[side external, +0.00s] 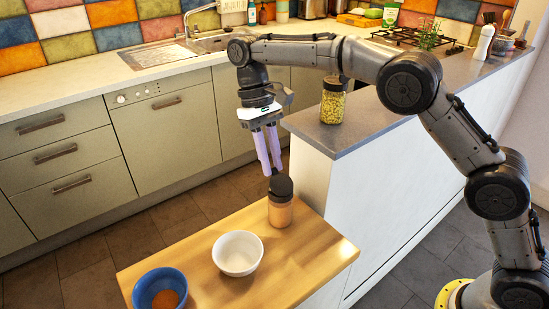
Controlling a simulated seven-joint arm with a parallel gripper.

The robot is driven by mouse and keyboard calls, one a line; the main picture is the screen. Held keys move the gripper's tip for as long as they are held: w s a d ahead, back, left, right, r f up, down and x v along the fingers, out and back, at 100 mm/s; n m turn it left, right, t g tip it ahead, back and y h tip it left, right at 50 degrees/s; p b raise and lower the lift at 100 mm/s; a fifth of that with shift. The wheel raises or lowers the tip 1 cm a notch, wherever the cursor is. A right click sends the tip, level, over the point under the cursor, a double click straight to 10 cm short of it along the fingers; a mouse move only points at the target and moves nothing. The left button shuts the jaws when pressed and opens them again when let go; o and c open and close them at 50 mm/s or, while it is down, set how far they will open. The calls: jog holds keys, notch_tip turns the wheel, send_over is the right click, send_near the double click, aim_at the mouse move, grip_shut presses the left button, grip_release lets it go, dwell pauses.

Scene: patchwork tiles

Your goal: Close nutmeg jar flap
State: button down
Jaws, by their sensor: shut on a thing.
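The nutmeg jar (279,213) stands upright on the wooden board at its back right. It has tan-brown contents and a dark lid (282,188). A small dark piece, seemingly the lid's flap (274,172), rises at the lid's top, at my fingertips. My gripper (272,167) points down from above with two long lilac fingers. It is shut on this dark piece at the top of the jar. The fingertips hide part of the flap, and its exact angle is too small to tell.
A white bowl (238,254) stands front left of the jar. A blue bowl (147,288) with orange-brown powder is farther left on the wooden board (190,255). A jar of yellow-green pieces (332,103) stands on the raised grey counter (345,135) behind.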

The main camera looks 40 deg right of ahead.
jog(key=shift+w+f+g, duration=0.4)
jog(key=shift+f+g, duration=0.1)
jog(key=shift+g, duration=0.3)
jog(key=c, duration=0.8)
grip_release()
jog(key=shift+o, duration=0.2)
